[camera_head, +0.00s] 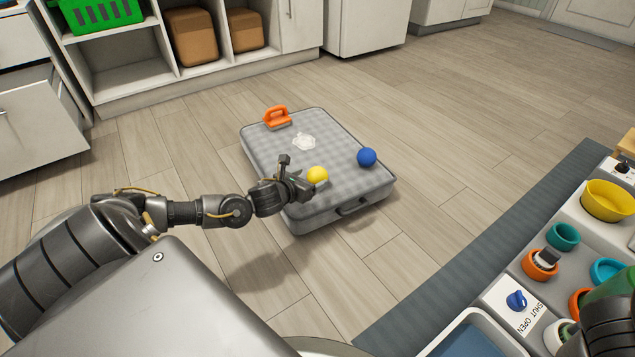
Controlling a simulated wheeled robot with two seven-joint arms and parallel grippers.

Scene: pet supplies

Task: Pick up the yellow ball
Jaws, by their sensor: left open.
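The yellow ball (318,174) rests on top of a grey checked pet bed (270,157), close to its near edge. My left gripper (303,171) reaches in from the left with its fingers apart. It is right beside the ball, on the ball's left and near side. One finger stands up left of the ball and the other shows just below it. The ball does not look gripped; I cannot tell whether a finger touches it. My right gripper is not in view; a dark part, likely of my right arm, shows at the lower right corner.
On the bed are a blue ball (367,157), an orange handled brush (277,117) and a white crumpled thing (304,142). A counter with a yellow bowl (608,201) and several coloured rings is at the right. Shelves (130,50) stand behind. Floor around the bed is clear.

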